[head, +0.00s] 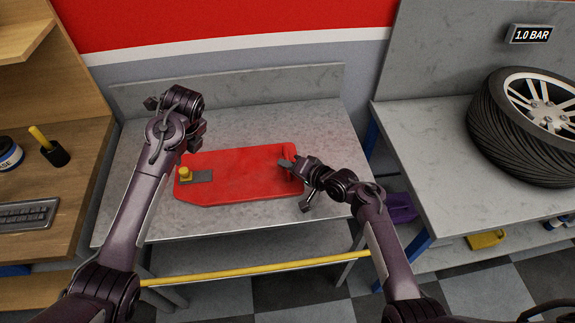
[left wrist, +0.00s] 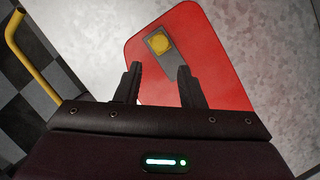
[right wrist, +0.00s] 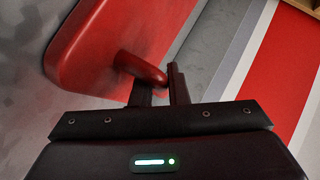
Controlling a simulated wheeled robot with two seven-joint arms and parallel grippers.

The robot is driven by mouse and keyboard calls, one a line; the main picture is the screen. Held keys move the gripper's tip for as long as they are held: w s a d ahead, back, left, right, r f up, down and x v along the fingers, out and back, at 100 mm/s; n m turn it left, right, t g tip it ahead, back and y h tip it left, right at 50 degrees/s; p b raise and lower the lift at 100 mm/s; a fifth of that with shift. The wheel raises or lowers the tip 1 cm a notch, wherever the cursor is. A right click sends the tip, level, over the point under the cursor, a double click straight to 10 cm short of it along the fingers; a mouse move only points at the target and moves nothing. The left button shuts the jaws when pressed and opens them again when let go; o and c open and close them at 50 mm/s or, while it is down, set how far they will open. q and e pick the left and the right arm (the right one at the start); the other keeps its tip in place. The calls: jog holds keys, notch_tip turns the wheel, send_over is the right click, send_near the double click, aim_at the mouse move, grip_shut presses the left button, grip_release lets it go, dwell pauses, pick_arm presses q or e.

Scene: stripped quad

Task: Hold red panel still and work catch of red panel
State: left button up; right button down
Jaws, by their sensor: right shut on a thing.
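The red panel (head: 245,172) lies flat on the grey metal bench (head: 130,215). Its catch, a yellow knob on a grey plate (head: 200,177), is at the panel's left end. In the left wrist view the yellow knob (left wrist: 159,43) is just beyond my left gripper (left wrist: 158,75), which is open and empty above the panel. In the head view my left gripper (head: 176,98) is left of and above the panel. My right gripper (head: 289,163) is shut on the red handle at the panel's right end; the handle (right wrist: 140,68) shows between its fingers in the right wrist view.
A yellow rail (head: 255,269) runs along the bench's front. A tyre (head: 525,125) lies on the right-hand bench. The bench top around the panel is clear.

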pick_arm(q)
grip_shut()
jog(key=w+a+r+m+t+h, duration=0.25)
jog(key=w+a+m+t, duration=0.35)
jog(key=w+m+t, duration=0.5)
jog(key=s+a+f+m+g+h, duration=0.2)
jog(key=s+a+m+g+h, duration=0.2)
jog(key=s, duration=0.5)
jog(key=s+a+f+m+g+h, duration=0.2)
jog(key=s+a+m, duration=0.4)
jog(key=s, duration=0.3)
jog(key=shift+f+g+h, duration=0.4)
jog(key=shift+g+h, duration=0.5)
jog(key=shift+h, duration=0.15)
jog(key=shift+d, duration=0.1)
